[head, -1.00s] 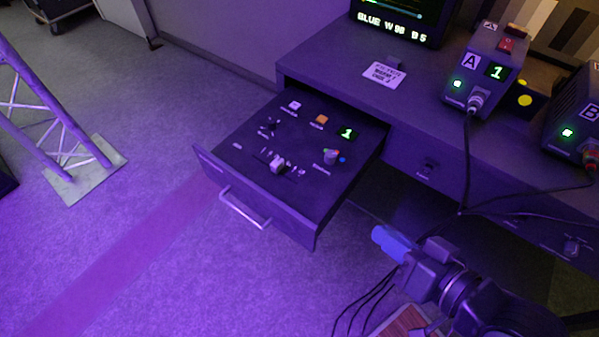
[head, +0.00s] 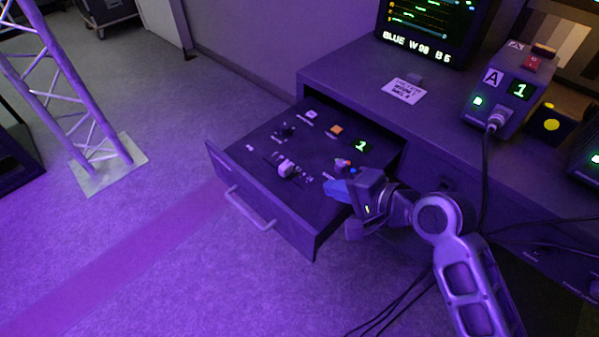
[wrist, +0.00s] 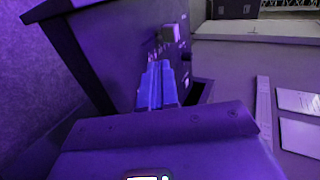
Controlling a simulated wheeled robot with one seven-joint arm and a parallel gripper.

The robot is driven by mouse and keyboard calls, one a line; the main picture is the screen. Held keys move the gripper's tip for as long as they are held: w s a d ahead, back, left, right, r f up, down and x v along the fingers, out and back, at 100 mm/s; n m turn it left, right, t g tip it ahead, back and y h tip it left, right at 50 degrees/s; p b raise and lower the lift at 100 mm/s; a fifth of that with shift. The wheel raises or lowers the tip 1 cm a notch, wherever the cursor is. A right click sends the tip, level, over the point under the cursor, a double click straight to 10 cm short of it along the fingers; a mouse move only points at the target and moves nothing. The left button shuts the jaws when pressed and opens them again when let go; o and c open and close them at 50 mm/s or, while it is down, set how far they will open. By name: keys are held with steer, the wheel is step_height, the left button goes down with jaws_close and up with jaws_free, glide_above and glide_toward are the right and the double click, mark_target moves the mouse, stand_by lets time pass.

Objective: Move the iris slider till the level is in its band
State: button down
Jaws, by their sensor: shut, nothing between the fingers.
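The iris slider (head: 286,169) is a pale knob in a slot on the panel of the pulled-out drawer (head: 230,165), left of my gripper. My gripper (head: 332,190) has blue fingertips and is over the right front part of the drawer, apart from the slider. The fingers are shut with nothing between them. The monitor (head: 425,22) shows coloured traces and the text "BLUE W 98", followed by characters I cannot read surely.
The panel also has an orange button (head: 336,129), a green display reading 1 (head: 361,146) and a small coloured knob (head: 343,163). The drawer's handle (head: 250,208) sticks out in front. Box A (head: 507,92) stands on the desk with a hanging cable. A truss (head: 80,90) stands at left.

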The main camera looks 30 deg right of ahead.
glide_toward(288, 170)
steer(key=f, duration=0.1)
steer(key=w+f, duration=0.1)
steer(key=f, duration=0.1)
steer(key=shift+a, duration=0.1)
steer(key=w, duration=0.1)
steer(key=w+a, duration=0.1)
steer(key=w, duration=0.1)
steer(key=shift+w+f, duration=0.15)
steer(key=shift+w+a, duration=0.2)
steer(key=shift+w, duration=0.3)
